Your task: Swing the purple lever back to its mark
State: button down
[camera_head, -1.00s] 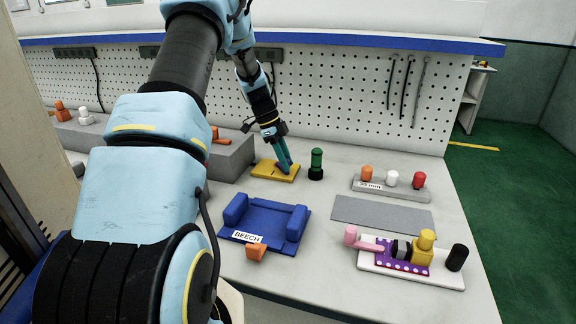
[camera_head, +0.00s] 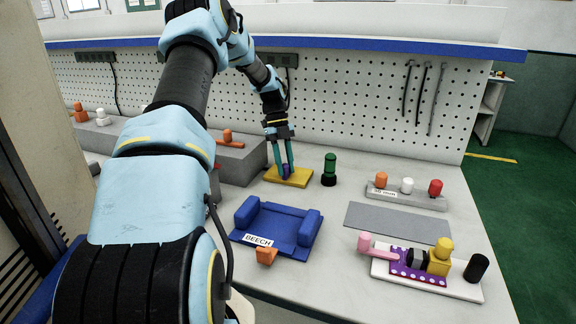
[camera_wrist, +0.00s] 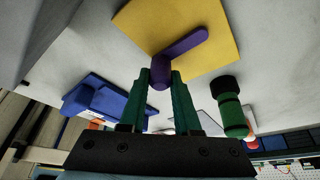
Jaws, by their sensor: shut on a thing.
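The purple lever (camera_wrist: 184,45) lies on a flat yellow plate (camera_wrist: 222,22) in the wrist view, with an upright purple knob (camera_wrist: 160,74) at its near end. My gripper (camera_wrist: 162,80) is shut on that knob, a green finger on each side. In the head view my gripper (camera_head: 284,172) points down at the yellow plate (camera_head: 300,180), and a bit of the purple lever (camera_head: 286,170) shows between the fingers. The rest of the lever is hidden there. I cannot make out the mark on the plate.
A green cylinder with a black base (camera_head: 329,170) stands close right of the plate. A blue cradle labelled BEECH (camera_head: 275,228) is in front. A grey block (camera_head: 240,160) is to the left. A pegboard (camera_head: 350,95) rises behind. A flat grey mat (camera_head: 398,222) lies to the right.

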jog(key=shift+w+a+m, duration=0.1)
jog(key=shift+a+m, duration=0.05)
jog(key=shift+m, duration=0.15)
jog(key=c, duration=0.6)
grip_release()
jog(key=d+b+v, duration=0.1)
jog(key=v, duration=0.6)
jog(key=shift+a+r, duration=0.25)
jog(key=shift+a, duration=0.2)
